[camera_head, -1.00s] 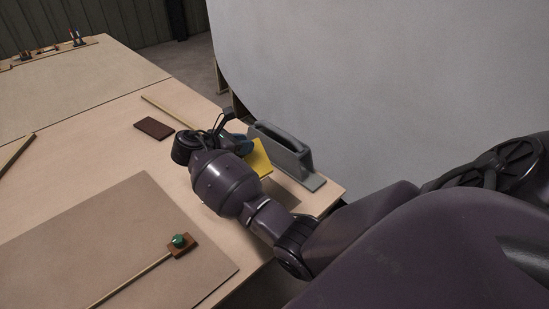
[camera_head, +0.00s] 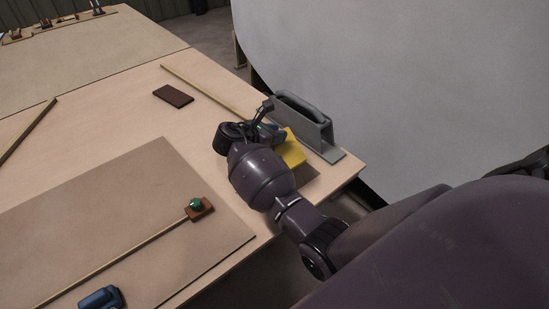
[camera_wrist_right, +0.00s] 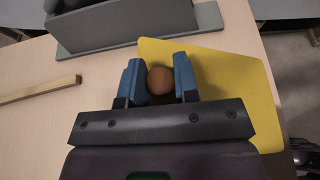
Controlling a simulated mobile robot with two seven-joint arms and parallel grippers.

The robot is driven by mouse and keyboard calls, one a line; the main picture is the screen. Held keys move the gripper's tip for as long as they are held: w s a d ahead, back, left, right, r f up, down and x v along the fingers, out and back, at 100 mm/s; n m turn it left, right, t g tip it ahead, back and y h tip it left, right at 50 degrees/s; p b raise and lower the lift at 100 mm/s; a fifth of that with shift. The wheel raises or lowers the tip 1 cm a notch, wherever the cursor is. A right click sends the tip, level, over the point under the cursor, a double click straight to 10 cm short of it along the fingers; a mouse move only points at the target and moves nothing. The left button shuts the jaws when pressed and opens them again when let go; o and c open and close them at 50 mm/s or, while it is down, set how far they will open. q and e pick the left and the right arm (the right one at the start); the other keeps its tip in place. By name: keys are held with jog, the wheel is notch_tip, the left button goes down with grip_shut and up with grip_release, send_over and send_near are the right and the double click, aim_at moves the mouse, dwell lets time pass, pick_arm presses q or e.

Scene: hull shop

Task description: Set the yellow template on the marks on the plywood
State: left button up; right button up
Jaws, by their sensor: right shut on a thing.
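The yellow template (camera_head: 292,150) is a flat sheet with a round brown knob (camera_wrist_right: 160,80). My right gripper (camera_wrist_right: 159,82) has its blue fingers on either side of the knob and is shut on it. In the head view the right gripper (camera_head: 270,133) partly hides the template, near the bench's right edge beside the grey tool. A shadow lies on the bench by the template; its exact height is unclear. The brown plywood sheet (camera_head: 110,220) lies on the bench at lower left. I cannot make out marks on it. My left gripper is not in view.
A grey handled tool (camera_head: 305,122) stands close behind the template. A stick with a green-knobbed brown block (camera_head: 200,209) lies across the plywood. A blue object (camera_head: 100,298) shows at the bottom edge. A dark block (camera_head: 173,95) and wooden strips (camera_head: 205,90) lie on the bench.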

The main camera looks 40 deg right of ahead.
notch_tip(320, 180, down, 3)
jog(key=shift+f+b, duration=0.2)
jog(key=shift+b, duration=0.1)
jog(key=shift+f, duration=0.35)
notch_tip(320, 180, down, 5)
jog(key=shift+f+b, duration=0.1)
jog(key=shift+b, duration=0.85)
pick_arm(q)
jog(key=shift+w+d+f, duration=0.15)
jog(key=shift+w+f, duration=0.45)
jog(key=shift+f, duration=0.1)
pick_arm(e)
jog(key=o, duration=0.9)
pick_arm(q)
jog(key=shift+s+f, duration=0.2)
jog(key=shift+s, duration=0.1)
pick_arm(e)
jog(key=shift+o, duration=0.3)
